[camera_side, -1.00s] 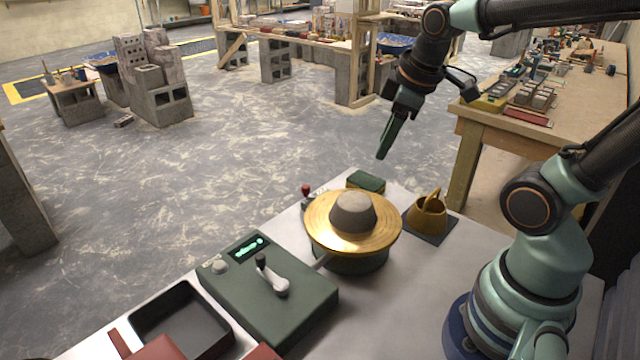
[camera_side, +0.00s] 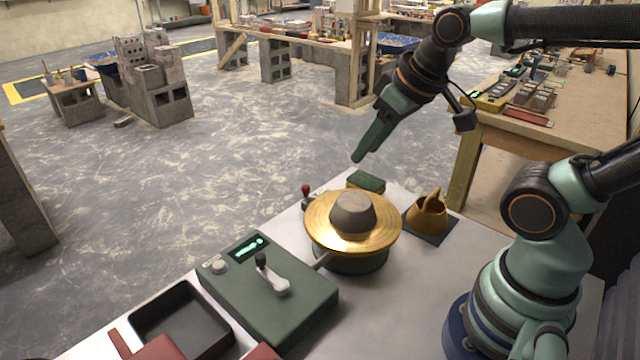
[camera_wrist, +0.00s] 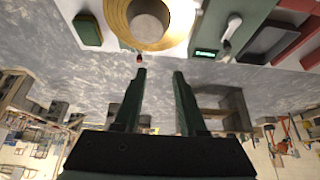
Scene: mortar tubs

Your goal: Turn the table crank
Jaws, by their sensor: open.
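The crank (camera_side: 272,276) is a pale arm with a dark knob, mounted on top of a green box (camera_side: 310,298) with a lit display. The crank also shows in the wrist view (camera_wrist: 232,26). A gold turntable (camera_side: 318,228) with a grey lump (camera_side: 352,211) on it stands to the right of the box, joined to it by a rod. My gripper (camera_side: 364,158) is open and empty, in the air above and behind the turntable, well apart from the crank. In the wrist view its two fingers (camera_wrist: 159,72) are spread apart.
A red-knobbed lever (camera_side: 306,190) and a green block (camera_side: 366,181) are behind the turntable. A brass jug (camera_side: 428,213) stands on a dark mat to its right. A black tray (camera_side: 182,318) and red pieces (camera_side: 158,348) lie at the front left.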

